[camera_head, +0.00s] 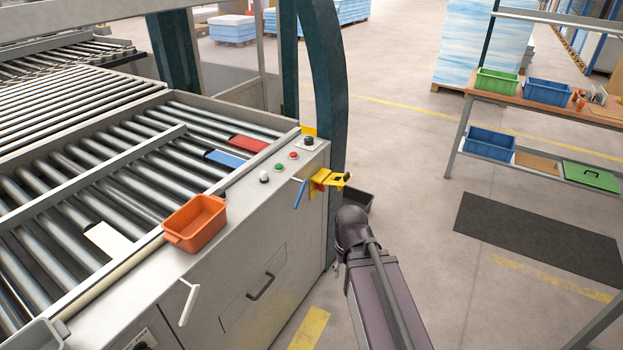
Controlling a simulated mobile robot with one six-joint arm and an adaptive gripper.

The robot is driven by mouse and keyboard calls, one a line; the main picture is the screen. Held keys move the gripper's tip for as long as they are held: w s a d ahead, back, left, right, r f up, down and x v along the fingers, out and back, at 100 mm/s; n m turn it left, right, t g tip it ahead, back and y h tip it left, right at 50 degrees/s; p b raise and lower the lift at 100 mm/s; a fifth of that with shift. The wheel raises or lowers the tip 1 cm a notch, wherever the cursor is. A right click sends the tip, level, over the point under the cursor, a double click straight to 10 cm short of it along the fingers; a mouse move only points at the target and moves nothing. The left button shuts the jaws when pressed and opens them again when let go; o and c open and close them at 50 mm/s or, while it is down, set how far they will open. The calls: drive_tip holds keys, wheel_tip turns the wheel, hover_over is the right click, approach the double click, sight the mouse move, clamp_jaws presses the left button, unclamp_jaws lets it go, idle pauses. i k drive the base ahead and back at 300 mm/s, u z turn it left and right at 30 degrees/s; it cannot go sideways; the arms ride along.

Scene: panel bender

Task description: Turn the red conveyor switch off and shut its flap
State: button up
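A yellow switch housing (326,194) sits on the front corner of the grey conveyor cabinet. A small patch of the red switch (319,187) shows in it, too small to read its setting. A yellow flap (338,179) sticks out to the right from the housing, apart from the red part, and looks open. My dark arm comes up from the lower right and ends just below and right of the switch. Only a small part of my gripper (338,265) shows, low beside the cabinet's side; my wrist hides the rest, so its opening is unclear.
A blue lever (299,194) hangs just left of the switch. Push buttons (279,166) line the cabinet top, with an orange bin (195,222) further left. A dark green post (325,90) rises behind the switch.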

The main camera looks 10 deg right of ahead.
sight(321, 187)
drive_tip(key=u, duration=0.05)
drive_tip(key=i, duration=0.9)
drive_tip(key=z, duration=0.15)
